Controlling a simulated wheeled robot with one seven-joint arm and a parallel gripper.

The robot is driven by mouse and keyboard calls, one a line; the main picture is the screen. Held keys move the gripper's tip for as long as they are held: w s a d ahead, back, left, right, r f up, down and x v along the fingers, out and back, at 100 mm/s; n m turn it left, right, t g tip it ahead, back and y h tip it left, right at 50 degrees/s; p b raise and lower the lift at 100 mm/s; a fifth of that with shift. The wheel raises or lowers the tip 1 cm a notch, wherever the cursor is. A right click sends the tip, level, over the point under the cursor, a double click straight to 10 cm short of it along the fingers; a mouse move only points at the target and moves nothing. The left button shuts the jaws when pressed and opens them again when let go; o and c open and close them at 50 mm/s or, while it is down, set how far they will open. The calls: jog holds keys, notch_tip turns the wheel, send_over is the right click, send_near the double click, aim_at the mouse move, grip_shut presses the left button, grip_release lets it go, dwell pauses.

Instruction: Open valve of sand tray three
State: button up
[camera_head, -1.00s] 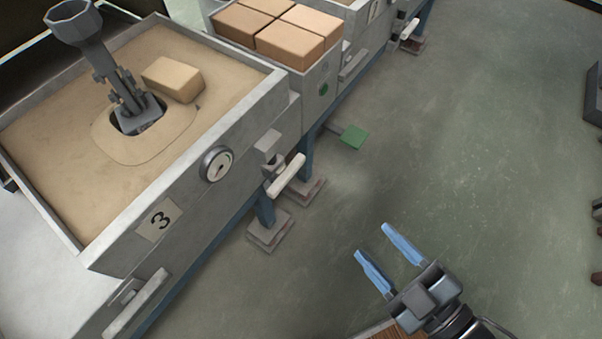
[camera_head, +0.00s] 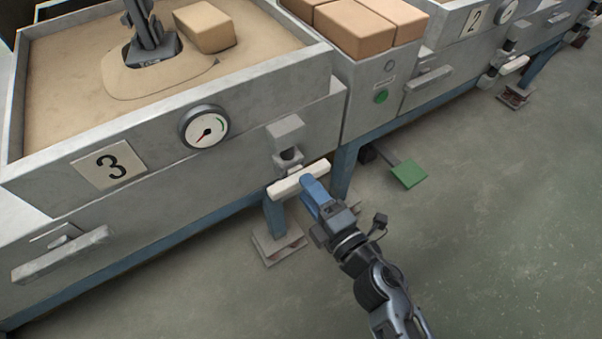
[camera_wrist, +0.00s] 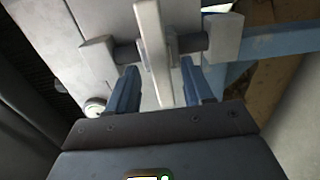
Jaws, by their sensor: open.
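Sand tray three (camera_head: 60,190) is a grey metal box of sand at the left in the head view, with a "3" plate and a round gauge (camera_head: 204,127) on its front. Its valve has a white bar handle (camera_head: 298,179) low at the front right corner. The handle also shows in the wrist view (camera_wrist: 154,45), lying between the two blue fingers. My gripper (camera_head: 315,192) is open at the handle, with its fingers on either side of it in the wrist view (camera_wrist: 158,88). I cannot tell whether either finger touches the handle.
A box of tan blocks (camera_head: 368,30) with a green button stands to the right of tray three. A green pedal (camera_head: 408,174) is below it near the floor. Tray two (camera_head: 450,50) is farther right, with its own white handle (camera_head: 513,65). The floor at right is clear.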

aim_at(295, 173)
jog(key=x, duration=0.6)
jog(key=shift+b, duration=0.4)
grip_shut()
